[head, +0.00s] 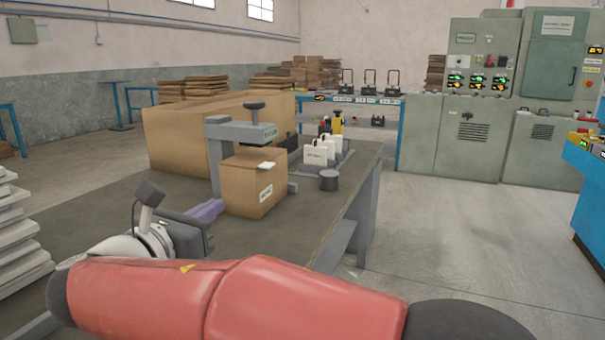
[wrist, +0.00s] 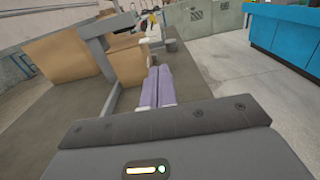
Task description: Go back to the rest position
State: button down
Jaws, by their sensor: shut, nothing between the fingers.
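My gripper (head: 209,209) is low over the near left part of the grey table (head: 318,246) in the head view, to the left of a small cardboard box (head: 240,196). In the wrist view its two purple fingers (wrist: 158,86) lie side by side, shut with nothing between them. They point toward the small box, which also shows in the wrist view (wrist: 126,66). Whether a gap separates the fingertips from the box is hard to tell. My red arm crosses the front of the head view and hides the table's near edge.
A grey press-like stand (head: 214,155) rises around the small box. A large cardboard box (head: 186,142) stands behind it. A dark grey cylinder (head: 329,180) and white bag-like items (head: 314,155) are to the right. White slabs (head: 17,240) are stacked at left. The floor at right is clear.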

jog(key=s+d+f+m+g+b, duration=0.1)
jog(key=s+d+f+m+g, duration=0.35)
jog(key=d, duration=0.85)
jog(key=s+d+f+m+g+b, duration=0.15)
jog(key=d+f+m+g, duration=0.35)
jog(key=d+f+m, duration=0.55)
jog(key=s+d+f+m+g+y+b, duration=0.1)
jog(key=s+d+f+m+y, duration=0.6)
jog(key=m, duration=0.9)
jog(key=s+f+b, duration=0.1)
jog(key=s+f, duration=0.2)
jog(key=s, duration=0.1)
jog(key=shift+s+b, duration=0.3)
jog(key=shift+b, duration=0.1)
jog(key=shift+g, duration=0.25)
